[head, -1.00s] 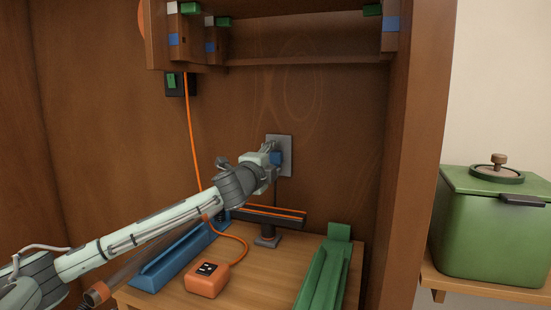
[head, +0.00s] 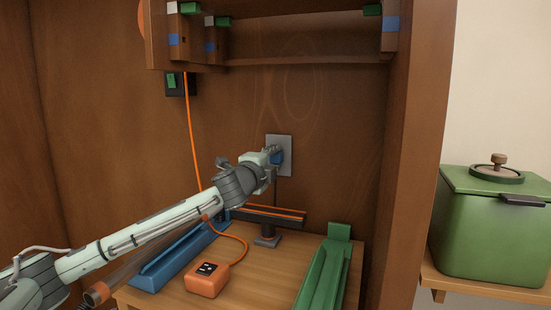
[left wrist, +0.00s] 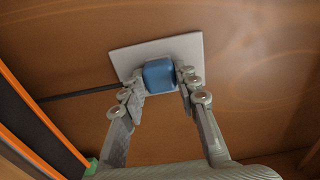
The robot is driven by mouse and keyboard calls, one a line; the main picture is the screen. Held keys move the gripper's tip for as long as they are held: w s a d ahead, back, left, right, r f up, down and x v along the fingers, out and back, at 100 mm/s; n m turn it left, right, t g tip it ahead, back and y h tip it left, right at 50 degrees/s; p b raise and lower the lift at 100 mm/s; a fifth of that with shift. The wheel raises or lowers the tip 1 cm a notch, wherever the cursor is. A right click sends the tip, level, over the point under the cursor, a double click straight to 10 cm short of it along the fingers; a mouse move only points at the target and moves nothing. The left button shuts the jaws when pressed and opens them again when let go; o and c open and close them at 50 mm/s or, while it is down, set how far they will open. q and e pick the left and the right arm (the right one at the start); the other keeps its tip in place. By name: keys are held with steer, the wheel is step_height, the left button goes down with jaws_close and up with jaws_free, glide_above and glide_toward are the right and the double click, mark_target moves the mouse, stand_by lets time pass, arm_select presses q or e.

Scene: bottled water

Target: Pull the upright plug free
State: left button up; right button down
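The blue plug (head: 277,157) sits at a light grey wall plate (head: 289,146) on the cabinet's back panel. In the left wrist view, the blue plug (left wrist: 158,76) stands against the plate (left wrist: 190,48), between my two fingers. A dark cord (left wrist: 82,93) leads off to the left. My left gripper (head: 275,156) is at the plate, its fingers (left wrist: 162,82) closed against opposite sides of the plug. The contact faces are partly hidden. No gap between plug and plate is clear. My right gripper is not in view.
An orange socket box (head: 207,281) with an orange cord, a blue channel (head: 165,267) and a green channel (head: 322,275) sit on the wooden surface below. A green plug (head: 171,80) is in a dark socket higher up. A green canister (head: 490,230) stands right, outside the cabinet.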

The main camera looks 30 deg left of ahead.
arm_select(q)
jaws_close()
steer(key=shift+s, duration=0.15)
steer(key=shift+b+v, duration=0.95)
steer(key=shift+v, duration=1.9)
